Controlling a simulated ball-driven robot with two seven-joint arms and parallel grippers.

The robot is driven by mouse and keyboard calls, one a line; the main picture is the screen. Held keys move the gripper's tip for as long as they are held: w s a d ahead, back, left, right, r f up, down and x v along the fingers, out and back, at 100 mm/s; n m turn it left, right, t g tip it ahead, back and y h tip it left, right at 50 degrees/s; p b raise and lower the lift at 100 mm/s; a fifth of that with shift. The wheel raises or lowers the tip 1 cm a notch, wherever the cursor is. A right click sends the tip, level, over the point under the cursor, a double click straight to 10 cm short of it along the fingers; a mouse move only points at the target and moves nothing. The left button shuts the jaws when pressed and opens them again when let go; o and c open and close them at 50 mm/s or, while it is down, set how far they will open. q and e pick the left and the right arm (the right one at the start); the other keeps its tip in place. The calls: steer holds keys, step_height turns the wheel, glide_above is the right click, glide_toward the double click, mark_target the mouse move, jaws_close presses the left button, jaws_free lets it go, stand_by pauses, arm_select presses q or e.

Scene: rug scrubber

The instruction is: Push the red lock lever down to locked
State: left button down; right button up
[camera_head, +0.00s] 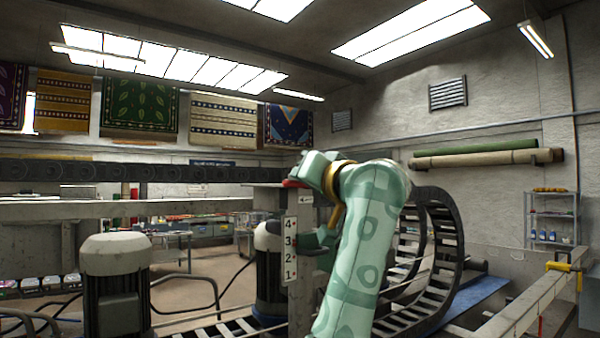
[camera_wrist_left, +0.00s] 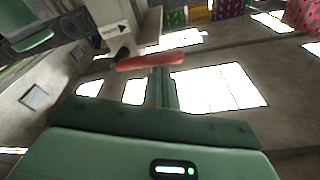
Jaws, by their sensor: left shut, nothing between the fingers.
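The red lock lever (camera_head: 293,183) shows as a small red piece at the top of a grey post with a number scale, in the middle of the head view. In the left wrist view the red lever (camera_wrist_left: 150,62) lies nearly level across the fingertips. My left gripper (camera_wrist_left: 163,72) is shut and empty, with its tips right at the lever. I cannot tell whether they touch. In the head view my arm and wrist hide the fingers and part of the lever. My right gripper is in neither view.
The numbered scale plate (camera_head: 291,248) is on the post below the lever. A grey motor (camera_head: 117,290) with a pale cap stands at left. A dark slatted ring (camera_head: 440,255) stands behind my arm. A yellow clamp (camera_head: 563,267) sits on a beam at right.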

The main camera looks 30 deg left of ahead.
arm_select(q)
steer(key=shift+w+f, duration=0.1)
steer(key=shift+f, duration=0.25)
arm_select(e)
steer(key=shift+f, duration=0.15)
